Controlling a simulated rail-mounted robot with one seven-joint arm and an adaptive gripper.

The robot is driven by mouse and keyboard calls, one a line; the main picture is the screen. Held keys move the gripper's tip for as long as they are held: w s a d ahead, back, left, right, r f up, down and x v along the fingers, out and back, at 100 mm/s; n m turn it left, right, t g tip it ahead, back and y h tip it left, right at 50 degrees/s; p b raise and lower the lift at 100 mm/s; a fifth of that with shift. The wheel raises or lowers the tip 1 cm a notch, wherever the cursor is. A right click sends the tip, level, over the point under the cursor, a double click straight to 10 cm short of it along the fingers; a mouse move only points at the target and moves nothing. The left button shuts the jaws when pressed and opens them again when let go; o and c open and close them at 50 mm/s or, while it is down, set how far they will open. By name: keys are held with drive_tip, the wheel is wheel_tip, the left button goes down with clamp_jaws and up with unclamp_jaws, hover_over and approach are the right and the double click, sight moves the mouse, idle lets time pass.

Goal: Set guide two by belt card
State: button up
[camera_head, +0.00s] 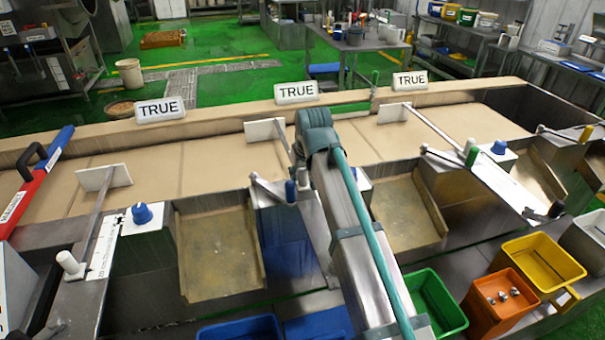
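Three white cards reading TRUE stand along the far edge of the tan belt (150,170): left card (160,109), middle card (296,92) and right card (410,81). Three guides with white plates reach over the belt: left guide (103,177), middle guide (264,130) and right guide (394,112). No numbers on the guides are readable. The left guide's rod ends at a white handle (70,262), the right one's near a green handle (470,156). A dark blue handle (291,191) stands by the middle guide. My arm partly covers this middle station; my gripper is not visible.
Blue knobs stand on the left (141,213) and right (499,147) housings. Metal chutes (220,252) open below the belt. Green (436,302), orange (500,306) and yellow (542,262) bins stand at front right. A red and blue tool (35,180) lies at the left.

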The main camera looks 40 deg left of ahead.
clamp_jaws()
drive_tip(key=s+d, duration=0.2)
drive_tip(key=s+d+p, duration=0.1)
drive_tip(key=s+d, duration=0.1)
drive_tip(key=d, duration=0.1)
drive_tip(key=s+d, duration=0.2)
drive_tip(key=d, duration=0.1)
drive_tip(key=shift+d+p, duration=0.1)
drive_tip(key=shift+p, duration=0.2)
drive_tip(key=shift+o, duration=1.9)
unclamp_jaws()
drive_tip(key=v, duration=1.2)
